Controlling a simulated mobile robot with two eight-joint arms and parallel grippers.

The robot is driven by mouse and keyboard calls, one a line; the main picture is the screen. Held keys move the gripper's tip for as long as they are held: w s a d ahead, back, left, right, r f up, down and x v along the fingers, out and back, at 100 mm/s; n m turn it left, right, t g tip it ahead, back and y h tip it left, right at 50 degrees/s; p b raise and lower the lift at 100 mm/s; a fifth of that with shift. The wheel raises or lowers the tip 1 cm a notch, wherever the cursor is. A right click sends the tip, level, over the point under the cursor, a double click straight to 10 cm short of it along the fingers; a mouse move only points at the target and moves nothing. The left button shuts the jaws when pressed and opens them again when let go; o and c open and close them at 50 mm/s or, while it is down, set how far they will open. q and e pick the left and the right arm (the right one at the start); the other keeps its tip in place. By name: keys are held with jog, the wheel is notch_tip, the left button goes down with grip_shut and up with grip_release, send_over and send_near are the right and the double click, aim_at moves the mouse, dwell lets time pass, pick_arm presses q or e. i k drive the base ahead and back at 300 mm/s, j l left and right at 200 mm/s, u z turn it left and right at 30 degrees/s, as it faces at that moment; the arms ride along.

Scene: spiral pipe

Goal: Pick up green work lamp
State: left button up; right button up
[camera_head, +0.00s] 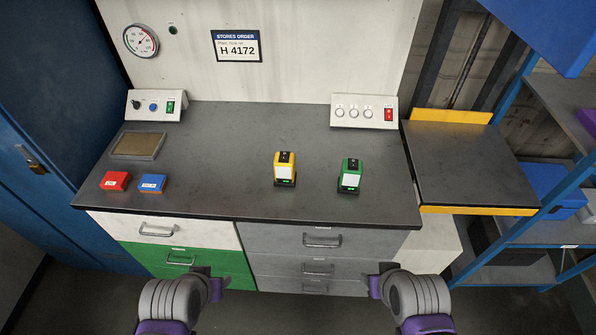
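The green work lamp (350,176) stands upright on the dark worktop (235,195), right of the middle and near the front edge. It has a pale front panel and a black top. My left gripper (222,284) is low in front of the drawers, below and left of the lamp. My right gripper (372,282) is also in front of the drawers, below the lamp and apart from it. Both grippers are small here, and their finger opening is not clear. Nothing shows in either one.
A yellow lamp (285,168) stands left of the green one. Red (115,181) and blue (152,183) boxes and a tray (138,145) lie at the left. Control boxes (155,105) (364,112) stand at the back. A side shelf (465,165) adjoins at the right. Worktop around the green lamp is clear.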

aim_at(349, 180)
jog(key=l+u, duration=0.1)
jog(key=u, duration=0.4)
jog(key=k+l+u, duration=0.1)
jog(key=u, duration=0.9)
jog(key=k+l, duration=0.25)
jog(key=l, duration=0.2)
jog(key=k+l, duration=0.25)
jog(key=l, duration=0.35)
jog(key=i, duration=0.05)
